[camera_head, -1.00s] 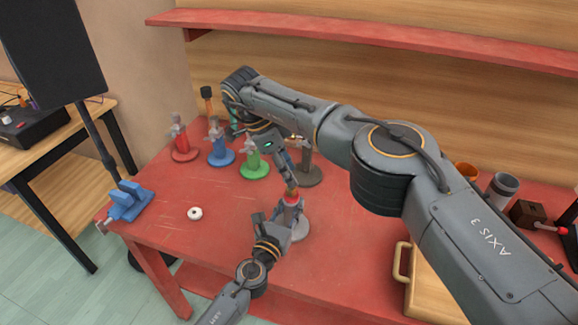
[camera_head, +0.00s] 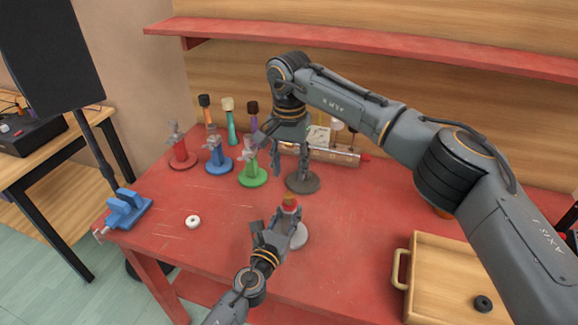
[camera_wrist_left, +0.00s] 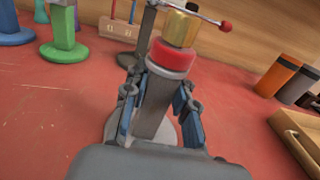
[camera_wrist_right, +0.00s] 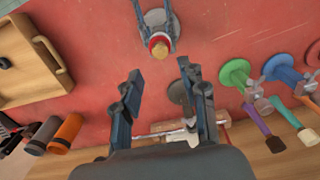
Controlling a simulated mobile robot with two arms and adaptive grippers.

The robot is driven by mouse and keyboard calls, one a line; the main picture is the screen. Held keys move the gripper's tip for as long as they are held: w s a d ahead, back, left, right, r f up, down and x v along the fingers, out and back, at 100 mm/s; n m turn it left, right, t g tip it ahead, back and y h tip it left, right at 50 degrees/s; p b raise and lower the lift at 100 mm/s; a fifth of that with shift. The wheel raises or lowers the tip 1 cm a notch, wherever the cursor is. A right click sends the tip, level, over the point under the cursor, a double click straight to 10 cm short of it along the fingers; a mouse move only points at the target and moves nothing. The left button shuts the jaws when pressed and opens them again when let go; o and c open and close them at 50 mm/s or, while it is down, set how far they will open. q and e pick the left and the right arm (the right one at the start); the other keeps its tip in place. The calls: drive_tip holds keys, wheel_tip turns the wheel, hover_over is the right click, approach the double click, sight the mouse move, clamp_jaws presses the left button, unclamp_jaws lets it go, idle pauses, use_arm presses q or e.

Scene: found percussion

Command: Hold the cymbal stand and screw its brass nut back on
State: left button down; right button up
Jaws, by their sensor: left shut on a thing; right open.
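The grey cymbal stand (camera_head: 298,232) stands upright on its round base on the red table. It has a red collar (camera_wrist_left: 172,57) near its top. The brass nut (camera_wrist_left: 181,25) sits on top of the stand, above the collar; how far it is threaded cannot be told. My left gripper (camera_head: 280,228) is shut around the stand's post (camera_wrist_left: 152,105), below the collar. My right gripper (camera_head: 289,165) is open and empty, pointing down behind and above the stand. In the right wrist view the nut (camera_wrist_right: 159,46) lies beyond the open fingers (camera_wrist_right: 164,80), apart from them.
Red (camera_head: 182,158), blue (camera_head: 219,162) and green stands (camera_head: 252,178) are at the back left. A dark-based stand (camera_head: 303,183) is behind my right gripper. A white ring (camera_head: 192,222) lies left and a wooden tray (camera_head: 425,280) right.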

sight(289, 195)
drive_tip(key=shift+f, duration=4.05)
